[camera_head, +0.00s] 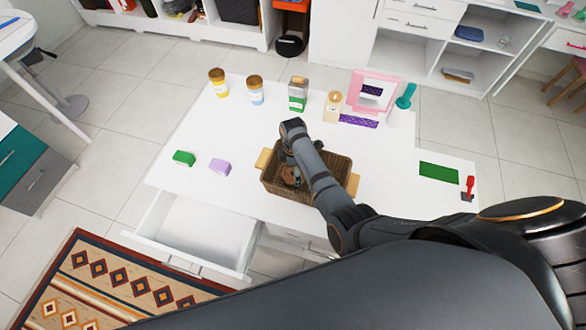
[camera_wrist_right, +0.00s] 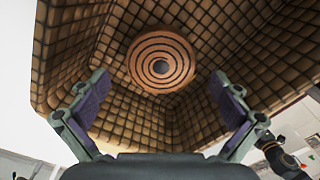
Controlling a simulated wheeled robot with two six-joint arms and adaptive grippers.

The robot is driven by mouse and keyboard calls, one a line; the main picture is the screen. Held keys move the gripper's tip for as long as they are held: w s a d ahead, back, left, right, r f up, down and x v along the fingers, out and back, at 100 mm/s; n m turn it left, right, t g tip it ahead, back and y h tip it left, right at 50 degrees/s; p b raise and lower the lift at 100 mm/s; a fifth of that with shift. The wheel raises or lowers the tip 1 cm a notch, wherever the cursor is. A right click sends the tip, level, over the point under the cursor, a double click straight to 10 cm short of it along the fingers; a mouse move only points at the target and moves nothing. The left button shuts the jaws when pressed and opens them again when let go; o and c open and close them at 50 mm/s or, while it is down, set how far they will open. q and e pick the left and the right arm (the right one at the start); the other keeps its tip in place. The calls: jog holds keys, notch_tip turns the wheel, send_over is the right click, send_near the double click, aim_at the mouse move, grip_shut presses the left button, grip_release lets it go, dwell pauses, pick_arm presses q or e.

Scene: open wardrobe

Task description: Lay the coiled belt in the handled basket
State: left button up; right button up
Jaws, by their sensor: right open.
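The brown woven basket (camera_head: 283,191) with two tan handles stands on the white worktop; its woven walls (camera_wrist_right: 75,45) fill much of the right wrist view. The coiled belt (camera_wrist_right: 161,61), a flat brown and dark spiral, lies inside on the basket's floor. In the head view the belt is mostly hidden under my right arm. My right gripper (camera_head: 289,165) points down into the basket. In the right wrist view its two fingers (camera_wrist_right: 155,95) are spread wide, with nothing between them, and the belt is apart from them. My left gripper is out of view.
An open drawer (camera_head: 200,232) juts out at the front left. The worktop left of the basket is mostly clear.

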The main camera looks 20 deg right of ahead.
notch_tip(320, 180, up, 10)
jog(key=p, duration=0.7)
